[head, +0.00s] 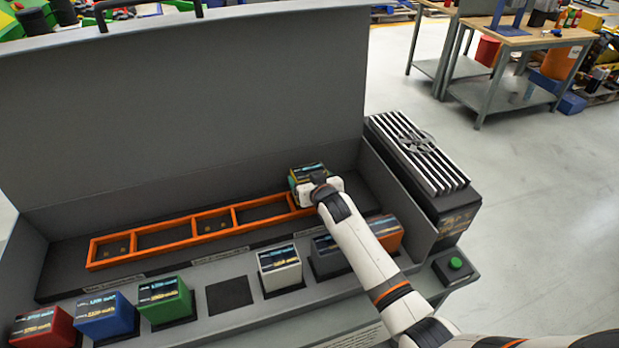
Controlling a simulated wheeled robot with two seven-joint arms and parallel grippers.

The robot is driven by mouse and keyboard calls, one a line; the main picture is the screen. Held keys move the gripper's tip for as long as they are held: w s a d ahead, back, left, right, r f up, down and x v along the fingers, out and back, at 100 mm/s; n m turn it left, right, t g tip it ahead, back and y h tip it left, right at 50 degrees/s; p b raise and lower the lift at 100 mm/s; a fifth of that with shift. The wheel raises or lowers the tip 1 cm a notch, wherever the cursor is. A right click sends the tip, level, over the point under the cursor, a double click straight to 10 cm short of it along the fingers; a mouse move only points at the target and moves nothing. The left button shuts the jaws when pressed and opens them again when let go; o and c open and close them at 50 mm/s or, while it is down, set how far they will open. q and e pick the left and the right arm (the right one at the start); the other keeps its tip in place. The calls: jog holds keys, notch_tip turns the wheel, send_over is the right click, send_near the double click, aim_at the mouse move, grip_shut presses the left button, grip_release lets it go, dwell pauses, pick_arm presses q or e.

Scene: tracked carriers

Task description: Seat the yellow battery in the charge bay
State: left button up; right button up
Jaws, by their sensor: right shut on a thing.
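The yellow battery (307,170) is at the right end of the orange frame, mostly hidden behind my right gripper (318,190). Its dark labelled top and a sliver of its coloured side show. My right gripper is shut on it. The charge bay is an orange frame (180,222) with several compartments, set in the dark recess of the grey case. The compartments further left look empty of batteries. The gripper hides the battery's lower part, so I cannot tell whether it sits down in a compartment. My left gripper is out of view.
Along the front ledge stand red (45,327), blue (106,315), green (165,300), white (280,268), grey (328,257) and orange (387,233) batteries. A dark square slot (229,296) between green and white is empty. A finned unit (418,155) and green button (455,263) are at right.

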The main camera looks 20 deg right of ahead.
jog(key=shift+f+b, duration=0.65)
jog(key=shift+f, duration=0.25)
jog(key=o, duration=1.5)
jog(key=shift+s+f, duration=0.15)
jog(key=shift+f, duration=0.1)
jog(key=b+v, duration=0.1)
jog(key=v, duration=1.1)
jog(key=shift+r, duration=0.2)
